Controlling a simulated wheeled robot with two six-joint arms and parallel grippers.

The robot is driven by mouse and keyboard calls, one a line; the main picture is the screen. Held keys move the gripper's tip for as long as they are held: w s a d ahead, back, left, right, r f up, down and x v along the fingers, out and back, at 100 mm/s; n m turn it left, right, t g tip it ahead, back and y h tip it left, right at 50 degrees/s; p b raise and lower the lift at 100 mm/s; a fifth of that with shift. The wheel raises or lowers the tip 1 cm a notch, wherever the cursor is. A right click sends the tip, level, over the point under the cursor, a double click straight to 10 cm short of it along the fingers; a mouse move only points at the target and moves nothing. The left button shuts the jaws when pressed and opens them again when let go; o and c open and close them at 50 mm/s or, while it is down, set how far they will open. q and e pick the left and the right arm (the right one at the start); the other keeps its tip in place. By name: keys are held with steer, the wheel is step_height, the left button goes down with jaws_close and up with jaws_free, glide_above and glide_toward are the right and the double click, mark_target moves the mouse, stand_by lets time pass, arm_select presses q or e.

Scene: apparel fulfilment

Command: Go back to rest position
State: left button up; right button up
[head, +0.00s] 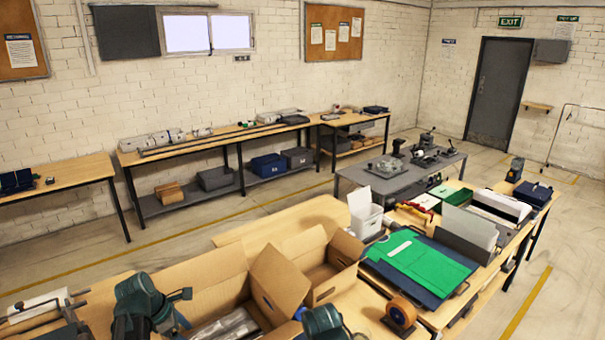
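My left arm, teal and dark, is folded at the lower left in the head view. A dark end piece (181,295) sticks out to its right over the near cardboard box, and I cannot make out its fingers clearly. A teal part of my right arm (325,322) shows at the bottom edge, and its gripper is not visible. I see nothing held by either arm. The near open box (207,287) has grey plastic-wrapped packs inside. The second open box (322,260) stands beside it.
A green folded garment (415,257) lies on a dark blue board at right. A tape roll (401,312) stands in front of it. A grey table (352,180) with equipment and wall benches lie beyond, with open floor between.

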arm_select(q)
steer(key=d+m, duration=0.2)
steer(key=d, duration=0.1)
steer(key=s+d+m+g, duration=0.1)
steer(key=d+m, duration=0.2)
steer(key=s+d+f+m+y, duration=0.1)
steer(key=d+m, duration=0.2)
steer(key=shift+s+d+g, duration=0.2)
steer(key=shift+d+g, duration=0.1)
steer(key=shift+d, duration=0.1)
steer(key=s+d+m, duration=0.1)
steer(key=m, duration=0.1)
steer(key=d+m, duration=0.1)
steer(key=d, duration=0.1)
steer(key=s+d+m, duration=0.1)
steer(key=d+m, duration=0.1)
steer(key=shift+s+f+m+g+y, duration=0.1)
steer(key=shift+s+m+g+y, duration=0.2)
steer(key=shift+g+y, duration=0.1)
steer(key=s+d+m+y, duration=0.3)
steer(key=s+d+m, duration=0.4)
steer(key=d+m, duration=0.45)
step_height(320, 180, down, 19)
steer(key=a+m+b, duration=0.2)
steer(key=b, duration=1.6)
steer(key=shift+b, duration=0.35)
